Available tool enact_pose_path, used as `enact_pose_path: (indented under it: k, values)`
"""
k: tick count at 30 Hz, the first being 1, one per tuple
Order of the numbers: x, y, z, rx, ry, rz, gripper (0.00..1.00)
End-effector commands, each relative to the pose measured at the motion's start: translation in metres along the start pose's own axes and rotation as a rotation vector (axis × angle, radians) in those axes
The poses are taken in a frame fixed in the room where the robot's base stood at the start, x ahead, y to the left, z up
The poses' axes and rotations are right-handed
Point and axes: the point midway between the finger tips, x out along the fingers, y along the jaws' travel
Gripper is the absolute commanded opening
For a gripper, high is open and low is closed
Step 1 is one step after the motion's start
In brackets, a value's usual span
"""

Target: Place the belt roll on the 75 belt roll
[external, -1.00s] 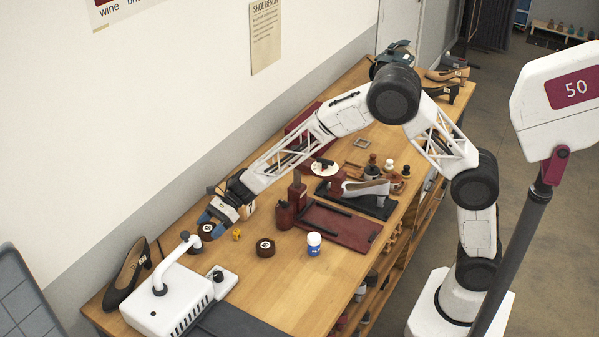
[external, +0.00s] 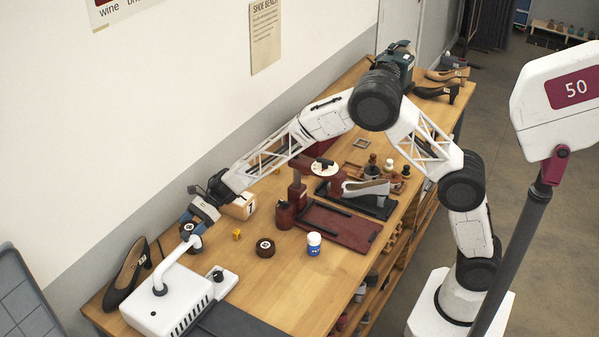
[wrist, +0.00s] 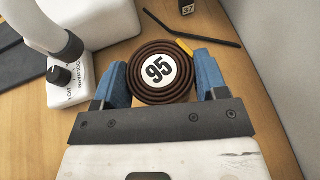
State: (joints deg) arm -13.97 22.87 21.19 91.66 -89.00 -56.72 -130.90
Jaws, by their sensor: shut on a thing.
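A brown coiled belt roll (wrist: 160,70) with a white round label reading 95 sits between the blue fingers of my gripper (wrist: 163,84) in the wrist view. My gripper (external: 193,230) is shut on it at the far left of the bench in the external view, behind the white machine's curved arm. The held roll (external: 195,242) is partly hidden there; I cannot tell whether it is clear of the bench. Another dark belt roll (external: 265,248) with a pale label lies flat on the bench to the right; its number is too small to read.
The white machine (external: 165,305) with its curved arm stands close to my gripper. A black shoe (external: 128,275) is on its left. Bare bench lies in front of the second roll.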

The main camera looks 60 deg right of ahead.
Motion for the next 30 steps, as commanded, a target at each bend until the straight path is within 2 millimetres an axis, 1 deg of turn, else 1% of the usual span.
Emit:
enact_pose_path:
  k: [4, 12, 26, 27, 30]
  values:
    - [0.003, 0.000, -0.007, 0.001, 0.001, 0.001, 0.40]
    - [0.013, 0.000, -0.030, 0.000, 0.000, 0.000, 0.40]
    - [0.014, 0.000, -0.034, 0.000, 0.000, 0.000, 0.40]
    - [0.014, 0.000, -0.035, 0.000, 0.000, 0.000, 0.69]
    - [0.014, 0.000, -0.035, 0.000, 0.000, 0.000, 0.85]
